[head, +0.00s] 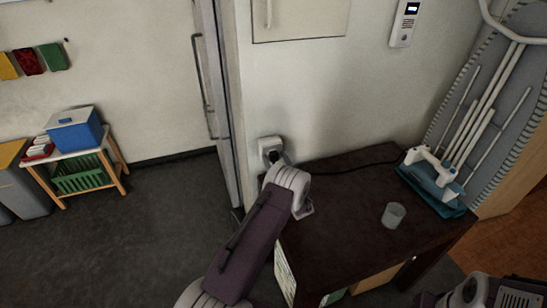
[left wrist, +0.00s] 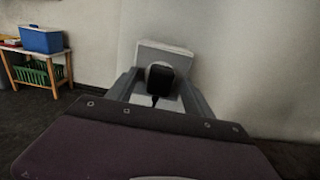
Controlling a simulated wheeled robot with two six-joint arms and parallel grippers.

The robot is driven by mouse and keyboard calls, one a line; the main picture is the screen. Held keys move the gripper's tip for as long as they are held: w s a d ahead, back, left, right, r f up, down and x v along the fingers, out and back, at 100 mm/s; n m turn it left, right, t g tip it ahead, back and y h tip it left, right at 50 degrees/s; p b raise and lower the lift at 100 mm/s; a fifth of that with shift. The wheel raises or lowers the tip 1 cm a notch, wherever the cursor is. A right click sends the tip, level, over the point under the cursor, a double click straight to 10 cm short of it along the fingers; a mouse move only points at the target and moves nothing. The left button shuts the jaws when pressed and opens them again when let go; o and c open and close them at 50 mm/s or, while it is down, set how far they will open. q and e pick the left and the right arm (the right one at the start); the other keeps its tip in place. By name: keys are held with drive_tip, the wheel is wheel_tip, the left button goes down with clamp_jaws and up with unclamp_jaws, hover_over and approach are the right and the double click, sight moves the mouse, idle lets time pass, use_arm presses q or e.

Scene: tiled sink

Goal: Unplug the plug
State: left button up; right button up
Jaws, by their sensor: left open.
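A black plug (left wrist: 160,80) sits in a white wall socket (left wrist: 178,50), as the left wrist view shows. In the head view the socket (head: 267,145) is on the wall at the table's left back corner, and the plug is mostly hidden by my left wrist. My left gripper (left wrist: 159,86) is open. Its two grey fingers lie to the left and right of the plug; I cannot tell whether they touch it. A black cord (head: 350,168) runs along the back of the table. Part of my right arm shows at the lower right of the head view, without its gripper fingers.
A dark table (head: 345,215) stands against the wall, with a glass (head: 394,214) and a teal-and-white appliance (head: 435,175) on it. A shelf (head: 95,155) with a blue box (head: 76,132) stands at far left.

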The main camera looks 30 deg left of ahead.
sight(275, 158)
use_arm(q)
drive_tip(key=shift+b, duration=0.35)
idle(0.5)
clamp_jaws()
drive_tip(key=shift+p+v, duration=0.75)
drive_tip(key=shift+v, duration=1.15)
drive_tip(key=shift+p+v, duration=0.3)
drive_tip(key=shift+v, duration=0.8)
drive_tip(key=shift+f, duration=0.1)
